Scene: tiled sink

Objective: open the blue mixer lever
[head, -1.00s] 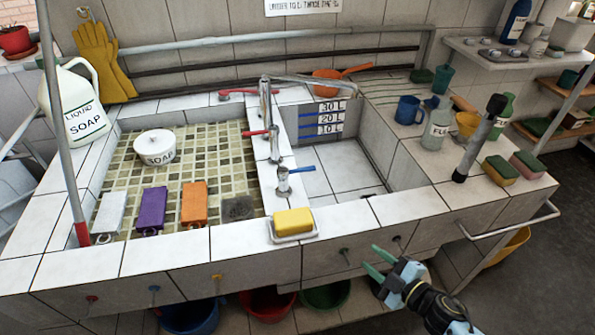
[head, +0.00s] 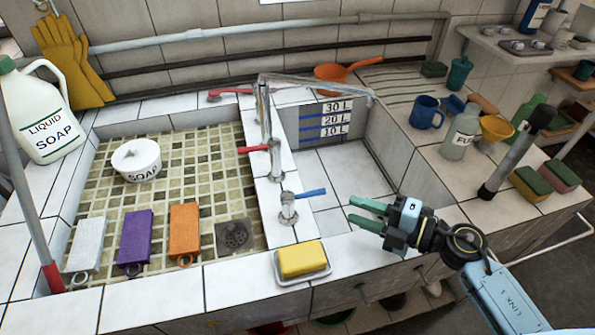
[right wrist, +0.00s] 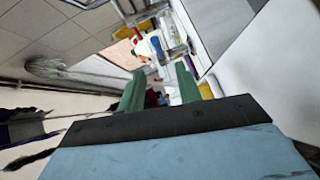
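The blue mixer lever (head: 310,193) sticks out to the right from a short chrome mixer body (head: 288,208) on the tiled divider between the two basins. My right gripper (head: 356,212) is to the right of the lever and slightly nearer the front, apart from it. Its two green fingers point left and stand apart with nothing between them. The right wrist view also shows the green fingers (right wrist: 160,92) spread open. My left gripper is not in view.
A yellow sponge (head: 302,258) sits in a white dish in front of the mixer. Two red levers (head: 252,150) (head: 235,92) and a chrome spout (head: 320,84) stand farther back. The right basin (head: 345,180) is empty. A grey post (head: 515,150) rises at the right.

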